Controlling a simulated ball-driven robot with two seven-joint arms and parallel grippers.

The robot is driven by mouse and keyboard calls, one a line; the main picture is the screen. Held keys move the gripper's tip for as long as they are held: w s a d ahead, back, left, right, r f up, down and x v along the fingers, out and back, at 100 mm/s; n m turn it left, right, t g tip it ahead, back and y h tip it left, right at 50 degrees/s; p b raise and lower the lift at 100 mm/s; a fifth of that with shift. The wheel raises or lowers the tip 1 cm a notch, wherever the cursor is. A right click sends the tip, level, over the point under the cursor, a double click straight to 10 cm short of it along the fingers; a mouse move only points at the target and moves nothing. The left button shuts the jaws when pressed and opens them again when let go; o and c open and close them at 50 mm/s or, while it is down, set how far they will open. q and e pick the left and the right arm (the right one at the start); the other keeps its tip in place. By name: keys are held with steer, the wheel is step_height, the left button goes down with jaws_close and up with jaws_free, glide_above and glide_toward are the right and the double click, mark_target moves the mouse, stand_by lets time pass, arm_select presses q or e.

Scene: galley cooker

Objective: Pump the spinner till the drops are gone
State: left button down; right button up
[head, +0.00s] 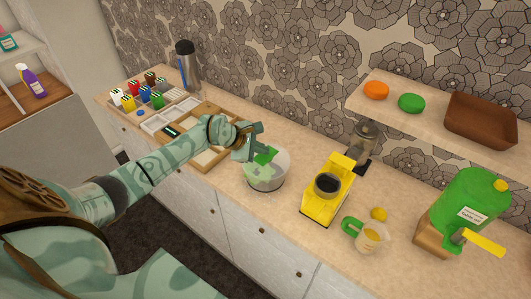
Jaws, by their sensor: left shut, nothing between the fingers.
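The spinner (268,178) is a clear, rounded bowl with a pale lid and green parts inside or on top. It stands on the counter near the middle of the head view. My left gripper (256,150) is over its top, shut, with nothing between the fingers. The gripper hides part of the lid, and I cannot tell whether it touches the pump. Drops on the bowl are too small to make out. My right gripper is not in view.
A yellow machine (322,205) stands right of the spinner, with a measuring jug (372,239) and a green dispenser (471,208) beyond. A wooden tray (208,160) lies behind my left arm. A steel flask (188,66) stands at the back. A shelf (430,121) overhangs the right side.

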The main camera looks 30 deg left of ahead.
mark_target(262, 156)
arm_select(q)
steer(key=shift+w+r, duration=0.1)
steer(key=shift+r, duration=0.1)
steer(key=shift+r, duration=0.15)
step_height(262, 156, up, 5)
steer(key=p, duration=0.3)
steer(key=shift+p, duration=0.4)
stand_by(0.5)
